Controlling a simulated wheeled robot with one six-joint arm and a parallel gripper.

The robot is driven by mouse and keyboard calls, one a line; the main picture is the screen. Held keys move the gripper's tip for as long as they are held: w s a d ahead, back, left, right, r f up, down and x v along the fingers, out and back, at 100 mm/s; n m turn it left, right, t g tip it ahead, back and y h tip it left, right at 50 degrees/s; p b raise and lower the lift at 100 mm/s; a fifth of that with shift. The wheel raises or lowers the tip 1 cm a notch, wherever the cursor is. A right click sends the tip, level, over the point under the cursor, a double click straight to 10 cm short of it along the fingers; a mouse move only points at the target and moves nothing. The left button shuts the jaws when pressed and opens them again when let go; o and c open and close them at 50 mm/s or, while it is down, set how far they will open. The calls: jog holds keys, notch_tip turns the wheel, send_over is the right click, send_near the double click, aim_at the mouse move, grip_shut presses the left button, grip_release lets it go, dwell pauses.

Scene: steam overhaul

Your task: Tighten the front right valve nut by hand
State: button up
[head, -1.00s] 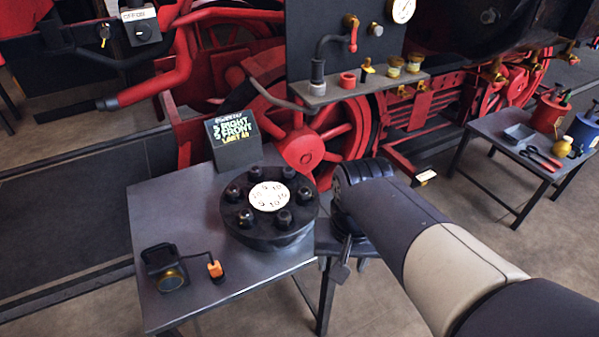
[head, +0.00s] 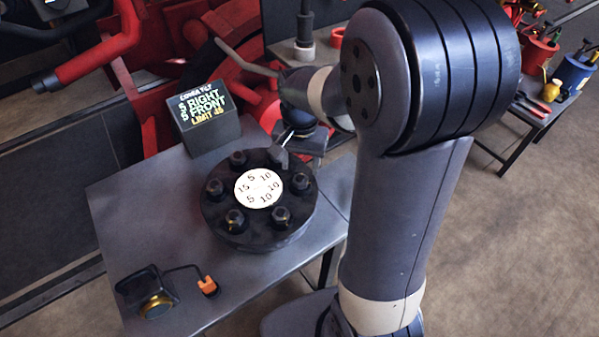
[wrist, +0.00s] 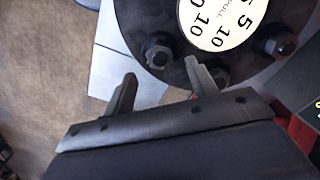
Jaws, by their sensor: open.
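A round black valve cover (head: 222,225) with several dark nuts around a white number plate (head: 258,188) sits on the grey table. The nut (head: 281,216) at the near right of the cover, as pictured, stands clear of my gripper. Another nut (head: 300,182) is at its right. My gripper (head: 286,142) is at the back right edge of the cover, partly hidden by my arm. In the wrist view my gripper (wrist: 160,88) is open and empty. One nut (wrist: 157,50) shows ahead of the gap, and one finger overlaps the cover's edge beside another nut.
A black box display (head: 205,108) reading "RIGHT FRONT" stands behind the cover. A black device with a gold ring (head: 155,304) and an orange-ended lead (head: 207,286) lie at the table's near left. Red locomotive parts stand behind. The table's left part is clear.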

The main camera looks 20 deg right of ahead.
aim_at(300, 178)
notch_tip(300, 178, down, 5)
dwell(0.3)
jog(key=c, duration=1)
